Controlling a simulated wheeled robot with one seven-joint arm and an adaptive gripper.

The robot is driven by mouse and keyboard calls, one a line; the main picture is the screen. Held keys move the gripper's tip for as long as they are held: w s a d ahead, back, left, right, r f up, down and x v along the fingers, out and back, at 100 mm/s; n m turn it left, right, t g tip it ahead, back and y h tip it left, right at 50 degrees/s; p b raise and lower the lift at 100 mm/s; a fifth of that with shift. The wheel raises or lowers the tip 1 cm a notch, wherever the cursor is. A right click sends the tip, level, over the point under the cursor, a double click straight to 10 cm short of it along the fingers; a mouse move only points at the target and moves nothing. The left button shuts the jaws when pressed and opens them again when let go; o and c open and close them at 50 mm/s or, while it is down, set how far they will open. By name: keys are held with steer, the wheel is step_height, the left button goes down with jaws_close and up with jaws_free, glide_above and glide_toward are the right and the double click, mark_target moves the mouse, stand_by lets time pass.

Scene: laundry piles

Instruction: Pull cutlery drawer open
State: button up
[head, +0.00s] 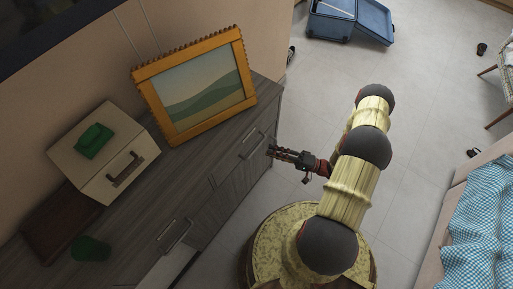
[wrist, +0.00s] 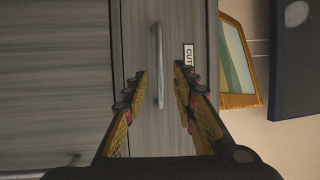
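The cutlery drawer (wrist: 146,40) is a narrow grey wood-grain front with a label, partly readable as "CUT" (wrist: 188,56). Its metal bar handle (wrist: 158,65) lies between the two fingers of my gripper (wrist: 160,90) in the wrist view. The fingers are spread apart, one on each side of the handle, and I cannot tell whether they touch it. In the head view my gripper (head: 272,152) is at the front of the grey dresser, close to a handle (head: 252,146) near its far end. The drawer looks shut.
A blue suitcase (head: 330,28) lies open on the floor. A bed (head: 485,215) is at right.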

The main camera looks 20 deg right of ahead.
mark_target(257, 147)
steer(key=b+x, duration=0.1)
steer(key=x, duration=0.6)
steer(key=shift+w+a, duration=0.15)
steer(key=shift+a, duration=0.05)
steer(key=c, duration=0.4)
jaws_close()
stand_by(0.4)
